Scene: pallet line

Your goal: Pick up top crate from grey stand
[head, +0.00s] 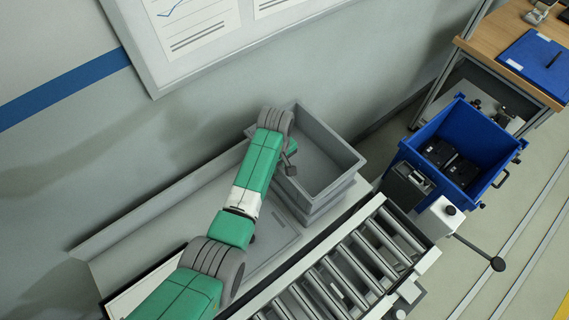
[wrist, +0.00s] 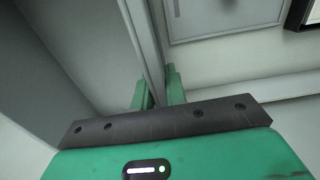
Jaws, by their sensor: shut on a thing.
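The top crate (head: 338,187), grey and open-topped, sits at the top of a small stack of grey crates on the right part of the grey stand (head: 130,255). It looks empty inside. I cannot tell whether the crate is lifted clear of the one below.
A roller conveyor (head: 345,280) runs along the front of the stand. A blue bin (head: 420,148) with dark items stands to the right, near a wooden-topped table (head: 487,40). The wall and a framed board (head: 135,45) are close behind the stand.

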